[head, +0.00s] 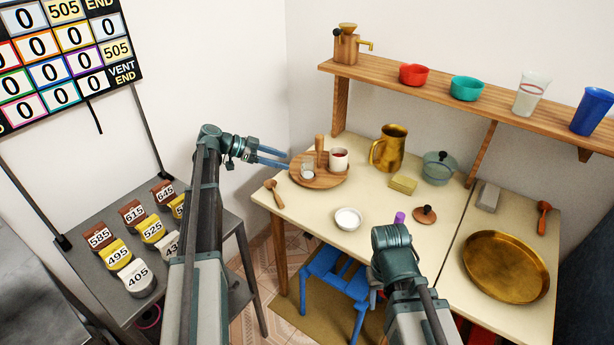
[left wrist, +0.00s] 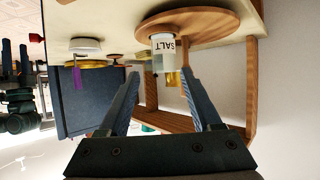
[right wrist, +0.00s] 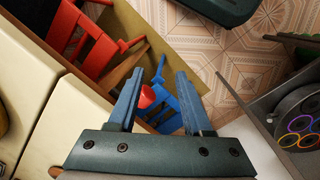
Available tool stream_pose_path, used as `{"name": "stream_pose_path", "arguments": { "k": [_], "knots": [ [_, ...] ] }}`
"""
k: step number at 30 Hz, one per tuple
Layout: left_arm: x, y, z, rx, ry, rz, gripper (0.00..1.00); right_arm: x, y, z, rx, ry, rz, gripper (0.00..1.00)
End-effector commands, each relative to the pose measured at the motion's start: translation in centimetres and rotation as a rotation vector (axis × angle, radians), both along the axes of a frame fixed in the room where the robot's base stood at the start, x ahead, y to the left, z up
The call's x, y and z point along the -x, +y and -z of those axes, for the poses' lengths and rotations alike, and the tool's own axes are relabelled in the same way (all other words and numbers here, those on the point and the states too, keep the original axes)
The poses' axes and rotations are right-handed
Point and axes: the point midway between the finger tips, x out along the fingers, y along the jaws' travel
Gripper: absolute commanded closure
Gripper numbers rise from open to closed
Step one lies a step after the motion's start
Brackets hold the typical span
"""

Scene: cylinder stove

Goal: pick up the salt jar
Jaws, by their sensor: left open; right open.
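The salt jar (head: 308,170) is a small clear jar with a light lid. It stands on a round wooden tray (head: 338,182) at the table's left end, beside a red-filled cup (head: 338,159) and the tray's upright handle (head: 319,150). The left wrist view shows the jar upside down, its SALT label (left wrist: 163,44) facing the camera. My left gripper (head: 287,159) is open and empty, its fingertips just left of the tray. In its wrist view the jar appears beyond and between the fingers. My right gripper (right wrist: 159,74) is open, low in front of the table.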

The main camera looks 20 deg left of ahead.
Motion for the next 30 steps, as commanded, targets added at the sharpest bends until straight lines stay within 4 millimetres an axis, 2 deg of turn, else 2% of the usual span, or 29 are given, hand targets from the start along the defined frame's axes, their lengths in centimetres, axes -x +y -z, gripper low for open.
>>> {"name": "stream_pose_path", "arguments": {
  "k": [3,7,19,24,30],
  "knots": [
    [-0.3,0.7,0.1,0.007,-0.021,-0.002,0.35,0.0,0.0,0.4,0.0,0.0,0.0,0.5],
    [-0.4,0.4,0.3,0.006,-0.023,0.0,0.35,0.0,0.0,0.6,0.0,0.0,0.0,0.5],
    [-2.9,-5.1,3.3,0.005,-0.022,0.001,0.35,0.0,0.0,3.6,0.0,0.0,0.0,0.5],
    [-3.3,-6.0,3.7,0.005,-0.022,-0.002,0.35,0.0,0.0,3.9,0.0,0.0,0.0,0.5],
    [-3.4,-6.2,3.7,0.006,-0.021,-0.002,0.35,0.0,0.0,4.0,0.0,0.0,0.0,0.5]
  ]
}}
